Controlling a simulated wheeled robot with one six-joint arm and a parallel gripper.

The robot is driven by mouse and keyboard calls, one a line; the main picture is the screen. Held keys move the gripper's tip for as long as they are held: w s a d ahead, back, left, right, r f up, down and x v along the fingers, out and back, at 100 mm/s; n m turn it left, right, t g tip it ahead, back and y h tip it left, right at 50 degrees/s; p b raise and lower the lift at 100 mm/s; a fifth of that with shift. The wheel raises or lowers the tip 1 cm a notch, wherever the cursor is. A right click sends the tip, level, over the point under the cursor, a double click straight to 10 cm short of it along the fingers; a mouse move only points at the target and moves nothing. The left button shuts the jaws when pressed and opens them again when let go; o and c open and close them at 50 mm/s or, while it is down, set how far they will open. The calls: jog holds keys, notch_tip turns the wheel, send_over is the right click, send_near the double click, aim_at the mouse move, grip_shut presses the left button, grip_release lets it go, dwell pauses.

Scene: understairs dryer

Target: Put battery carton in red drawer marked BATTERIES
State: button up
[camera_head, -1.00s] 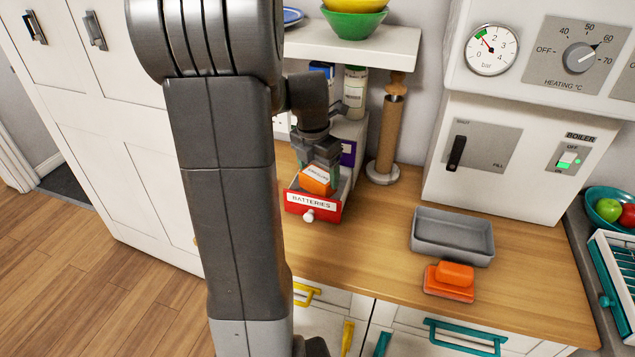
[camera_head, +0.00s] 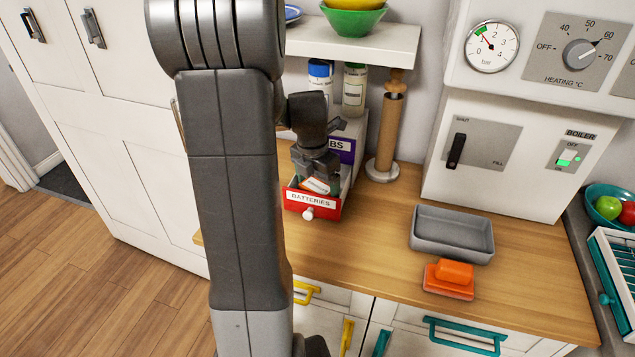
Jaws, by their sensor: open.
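The red drawer marked BATTERIES (camera_head: 311,201) stands pulled out of a small drawer unit on the wooden worktop. The orange and white battery carton (camera_head: 316,186) is low inside the drawer, tilted, its lower part hidden behind the drawer front. My gripper (camera_head: 318,183) reaches down into the drawer with its fingers around the carton. It is open; whether a finger touches the carton cannot be seen.
A purple-labelled drawer (camera_head: 342,150) sits behind. A shelf (camera_head: 370,45) with bowls overhangs the unit. The worktop between is clear.

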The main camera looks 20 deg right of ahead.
aim_at(314, 190)
notch_tip(314, 190, up, 12)
jog(key=a, duration=0.1)
jog(key=shift+s+a+r+p, duration=0.15)
jog(key=shift+s+p, duration=0.15)
jog(key=shift+s, duration=0.1)
dwell(1.1)
